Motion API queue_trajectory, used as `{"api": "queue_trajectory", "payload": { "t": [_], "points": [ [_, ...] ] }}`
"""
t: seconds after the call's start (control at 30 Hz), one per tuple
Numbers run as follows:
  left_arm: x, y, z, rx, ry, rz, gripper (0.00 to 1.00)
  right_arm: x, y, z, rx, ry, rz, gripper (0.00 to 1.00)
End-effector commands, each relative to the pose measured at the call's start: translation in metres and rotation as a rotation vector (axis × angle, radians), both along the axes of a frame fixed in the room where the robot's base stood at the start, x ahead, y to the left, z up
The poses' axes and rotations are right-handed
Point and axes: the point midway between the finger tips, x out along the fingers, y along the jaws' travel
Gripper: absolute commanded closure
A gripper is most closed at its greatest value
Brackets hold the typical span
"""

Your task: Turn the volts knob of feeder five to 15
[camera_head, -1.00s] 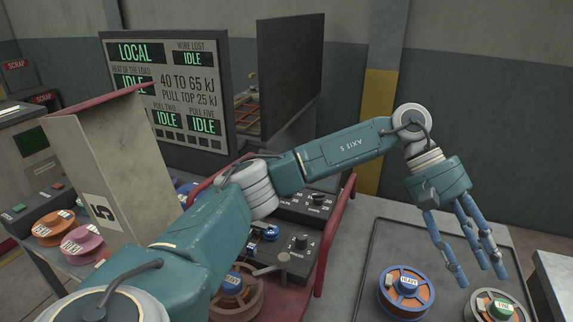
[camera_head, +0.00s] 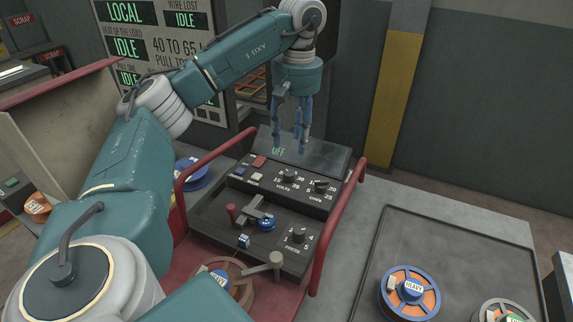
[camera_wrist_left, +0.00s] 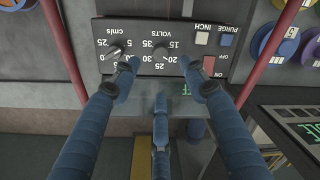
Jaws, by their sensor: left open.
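The volts knob (camera_head: 289,177) is a small dark knob on the black control panel, with numbers around it. It also shows in the left wrist view (camera_wrist_left: 161,51), where the panel appears upside down; its exact setting is too small to read surely. My left gripper (camera_head: 290,143) is open and empty, its blue fingers pointing down over the panel's display, behind the knob. In the left wrist view the spread fingers (camera_wrist_left: 160,76) lie just below the knob in the picture, apparently not touching it. My right gripper is out of view.
The cm/s knob (camera_head: 320,186) sits right beside the volts knob. Red rails (camera_head: 338,225) flank the panel on both sides. The lit display (camera_head: 320,155) is behind the knobs. Spools (camera_head: 409,292) lie on the tray at right.

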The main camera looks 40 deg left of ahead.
Motion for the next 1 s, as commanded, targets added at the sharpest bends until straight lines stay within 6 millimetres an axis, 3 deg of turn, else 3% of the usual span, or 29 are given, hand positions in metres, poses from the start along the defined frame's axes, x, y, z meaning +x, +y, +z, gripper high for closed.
{"api": "queue_trajectory", "payload": {
  "t": [0.3,0.53,0.7,1.0],
  "points": [
    [-0.004,0.002,-0.057,0.000,0.008,-0.001,0.56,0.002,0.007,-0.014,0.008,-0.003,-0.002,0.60],
    [-0.005,0.003,-0.089,-0.001,0.004,0.000,0.56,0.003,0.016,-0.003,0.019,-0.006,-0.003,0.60],
    [-0.005,0.003,-0.102,-0.001,0.003,0.000,0.56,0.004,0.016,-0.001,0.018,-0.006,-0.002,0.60],
    [-0.005,0.003,-0.104,-0.002,0.001,-0.001,0.56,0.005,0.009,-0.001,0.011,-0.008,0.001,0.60]
  ]
}}
